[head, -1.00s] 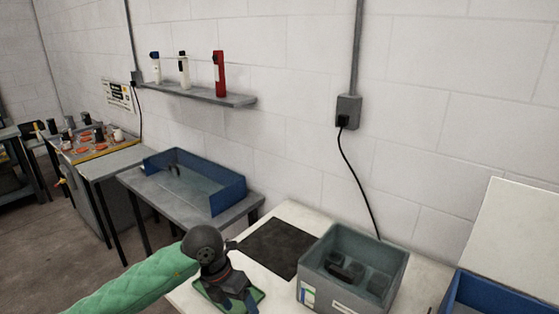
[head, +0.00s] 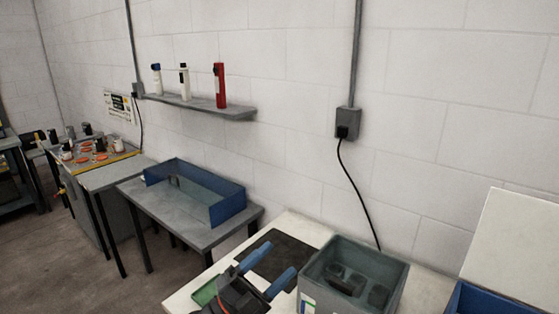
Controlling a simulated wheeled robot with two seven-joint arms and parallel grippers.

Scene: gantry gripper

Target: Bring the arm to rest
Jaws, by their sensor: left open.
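My left gripper (head: 279,258) is at the bottom centre of the head view, with two blue fingers spread apart and pointing up and to the right. It is open, with nothing seen between the fingers. It shows in front of the dark mat (head: 263,250) on the white table, left of the grey bin (head: 386,290). The gripper's dark body is cut by the bottom edge. My right gripper is out of view.
The grey bin holds several dark parts. A green tray (head: 207,290) is partly hidden by the gripper. A blue tray (head: 230,209) sits on a grey table (head: 157,206) at left. Another blue container (head: 480,300) is at lower right. A power cable (head: 355,190) hangs behind the bin.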

